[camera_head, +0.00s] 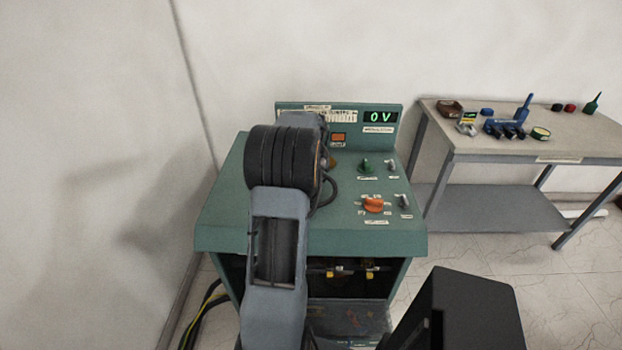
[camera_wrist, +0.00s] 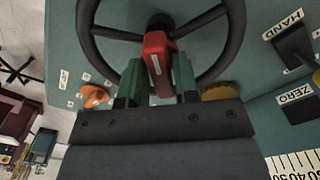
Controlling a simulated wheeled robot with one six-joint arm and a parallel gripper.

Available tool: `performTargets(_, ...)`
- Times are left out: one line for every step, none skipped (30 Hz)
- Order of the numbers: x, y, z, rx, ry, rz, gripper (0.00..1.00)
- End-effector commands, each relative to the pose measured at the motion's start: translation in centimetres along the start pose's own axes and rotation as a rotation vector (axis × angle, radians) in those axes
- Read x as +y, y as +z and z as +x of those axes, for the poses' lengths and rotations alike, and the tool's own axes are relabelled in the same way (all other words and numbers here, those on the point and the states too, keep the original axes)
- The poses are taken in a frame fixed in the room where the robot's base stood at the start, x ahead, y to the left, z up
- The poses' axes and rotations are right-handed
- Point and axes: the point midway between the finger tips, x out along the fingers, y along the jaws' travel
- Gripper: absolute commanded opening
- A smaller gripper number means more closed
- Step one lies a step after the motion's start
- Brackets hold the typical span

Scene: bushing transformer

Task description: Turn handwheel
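The black handwheel (camera_wrist: 232,42) fills the top of the wrist view, in front of the green panel. My gripper (camera_wrist: 160,78) has one green finger on each side of the red handle, with no clear gap between the fingers and the handle. In the head view, my arm covers the gripper and most or all of the wheel on the green console (camera_head: 220,230).
The console carries an orange knob (camera_head: 374,205), a green knob (camera_head: 365,167) and a display (camera_head: 380,117) reading 0 V. A black HAND switch (camera_wrist: 292,46) sits right of the wheel. A workbench (camera_head: 470,150) with small items stands at right. A wall is close at left.

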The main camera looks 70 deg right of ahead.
Motion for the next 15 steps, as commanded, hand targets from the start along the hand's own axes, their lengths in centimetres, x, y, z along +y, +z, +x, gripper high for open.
performTargets(-0.03,0.03,-0.01,0.000,0.000,-0.001,0.33)
performTargets(-0.05,0.05,-0.01,0.000,0.000,-0.001,0.36)
performTargets(-0.07,0.07,0.00,0.000,-0.001,-0.002,0.40)
performTargets(-0.08,0.08,0.00,0.000,-0.001,-0.002,0.43)
performTargets(-0.09,0.09,0.00,-0.001,-0.001,-0.002,0.45)
performTargets(-0.10,0.09,0.00,-0.001,-0.001,-0.002,0.45)
performTargets(-0.10,0.10,0.00,-0.001,-0.001,-0.003,0.45)
performTargets(-0.10,0.10,0.00,-0.001,-0.001,-0.003,0.45)
performTargets(-0.11,0.11,0.01,-0.001,-0.001,-0.003,0.45)
performTargets(-0.11,0.11,0.01,-0.001,-0.001,-0.003,0.45)
performTargets(-0.11,0.11,-0.01,-0.001,-0.001,-0.003,0.45)
performTargets(-0.11,0.10,-0.09,-0.001,-0.001,-0.003,0.45)
performTargets(-0.11,0.09,-0.19,0.000,-0.001,-0.002,0.45)
performTargets(-0.11,0.08,-0.36,0.000,-0.001,-0.002,0.45)
performTargets(-0.11,0.07,-0.69,0.000,-0.001,-0.002,0.45)
